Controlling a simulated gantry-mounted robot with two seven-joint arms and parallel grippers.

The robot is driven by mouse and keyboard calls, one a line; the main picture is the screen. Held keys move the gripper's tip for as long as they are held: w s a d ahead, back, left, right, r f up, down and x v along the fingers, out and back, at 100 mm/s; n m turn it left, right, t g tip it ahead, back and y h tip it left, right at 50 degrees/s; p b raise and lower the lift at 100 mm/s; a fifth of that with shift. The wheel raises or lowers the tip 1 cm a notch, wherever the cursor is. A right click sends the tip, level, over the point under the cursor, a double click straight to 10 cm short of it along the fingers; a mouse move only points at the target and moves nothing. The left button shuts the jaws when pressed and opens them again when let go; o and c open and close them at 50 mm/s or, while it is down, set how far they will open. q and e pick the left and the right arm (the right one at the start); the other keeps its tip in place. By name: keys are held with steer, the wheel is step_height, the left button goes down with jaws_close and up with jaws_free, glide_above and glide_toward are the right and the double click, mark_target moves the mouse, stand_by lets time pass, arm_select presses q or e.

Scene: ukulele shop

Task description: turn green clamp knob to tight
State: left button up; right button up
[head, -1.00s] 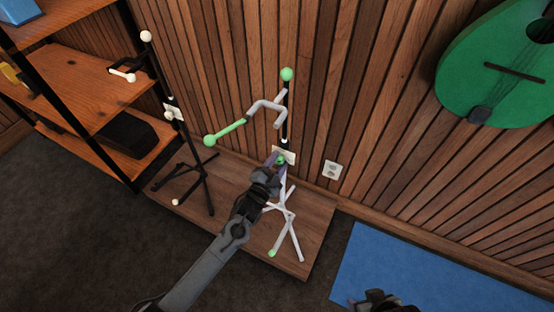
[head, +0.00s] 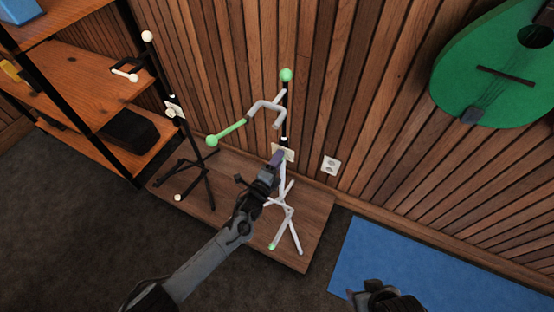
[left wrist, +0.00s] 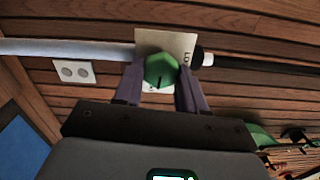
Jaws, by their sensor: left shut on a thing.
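The green clamp knob (left wrist: 160,70) shows in the left wrist view, with a dark mark on its face. It sits in front of a pale plate (left wrist: 178,42) with partly hidden lettering on the pole. My left gripper (head: 277,158) is shut on the knob, one purple finger on each side. In the head view the gripper hides the knob. The stand (head: 289,213) has a white lower part, a green top ball (head: 286,75) and a green-tipped arm (head: 230,131). My right gripper (head: 376,296) is at the bottom edge; its fingers are unclear.
A black stand (head: 205,178) with white tips is to the left on the same wooden platform (head: 235,177). Shelves (head: 85,85) are further left. A slatted wall with a socket (head: 331,166) is close behind. A blue mat (head: 400,270) and green instrument (head: 480,75) are right.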

arm_select(q)
steer(key=shift+m, duration=0.6)
steer(key=o, duration=1)
steer(key=shift+s, duration=0.1)
steer(key=p+v, duration=0.6)
steer(key=v, duration=0.4)
steer(key=shift+s+a, duration=0.2)
steer(key=shift+s, duration=0.05)
